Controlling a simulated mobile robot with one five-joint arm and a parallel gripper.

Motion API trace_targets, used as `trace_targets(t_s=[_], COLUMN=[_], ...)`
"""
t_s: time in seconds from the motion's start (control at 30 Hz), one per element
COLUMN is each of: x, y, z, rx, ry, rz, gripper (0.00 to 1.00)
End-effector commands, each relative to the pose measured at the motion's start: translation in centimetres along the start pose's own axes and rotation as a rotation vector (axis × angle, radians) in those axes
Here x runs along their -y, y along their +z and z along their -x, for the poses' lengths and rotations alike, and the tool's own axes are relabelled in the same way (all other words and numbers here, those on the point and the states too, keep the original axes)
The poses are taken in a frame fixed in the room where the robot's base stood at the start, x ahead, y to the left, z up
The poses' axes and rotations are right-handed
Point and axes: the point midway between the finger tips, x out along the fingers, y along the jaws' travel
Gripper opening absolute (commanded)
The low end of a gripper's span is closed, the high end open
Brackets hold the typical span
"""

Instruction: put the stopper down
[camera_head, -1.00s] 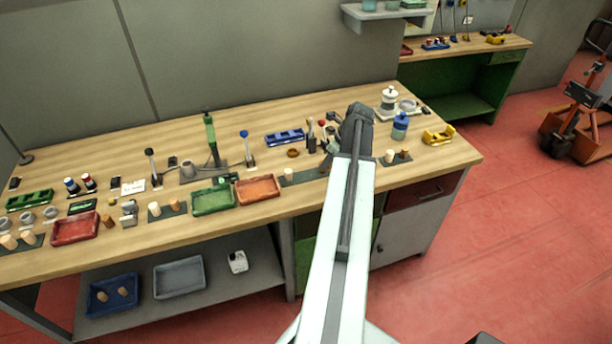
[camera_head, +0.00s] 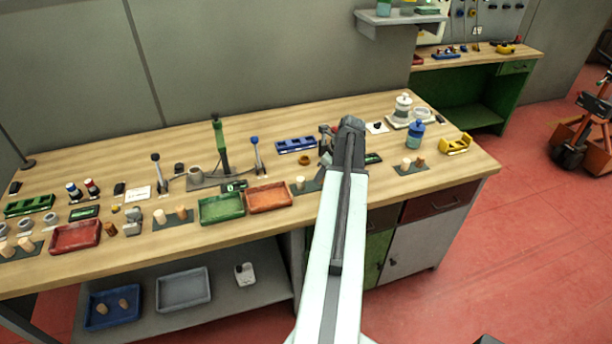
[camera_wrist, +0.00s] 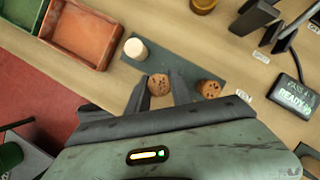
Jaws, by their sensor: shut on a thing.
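In the wrist view my gripper (camera_wrist: 160,90) is shut on a brown speckled cork stopper (camera_wrist: 158,84), seen end-on between the two fingers. It is over a dark mat (camera_wrist: 185,63); I cannot tell whether the stopper touches the mat. A pale stopper (camera_wrist: 135,48) stands on the mat to the left of the fingers. Another brown speckled stopper (camera_wrist: 209,88) is to the right of them. In the head view the mat (camera_head: 309,186) and the pale stopper (camera_head: 300,182) show left of my arm, which hides my fingertips and the held stopper.
An orange tray (camera_head: 270,197) and a green tray (camera_head: 221,208) lie left of the mat. A blue rack (camera_head: 296,145) and a small amber dish (camera_head: 304,160) are behind.

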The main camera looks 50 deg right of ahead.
Motion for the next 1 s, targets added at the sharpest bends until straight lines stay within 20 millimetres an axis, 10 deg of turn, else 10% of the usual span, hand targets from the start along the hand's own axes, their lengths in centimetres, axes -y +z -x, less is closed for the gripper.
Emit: trace_targets(t_s=[0.97, 1.0], x=[2.0, 2.0], y=[-0.9, -0.8], z=[-4.3, -4.1], rx=[0.000, 0.000], ry=[0.002, 0.002], rz=[0.004, 0.004], gripper=[0.00, 0.35])
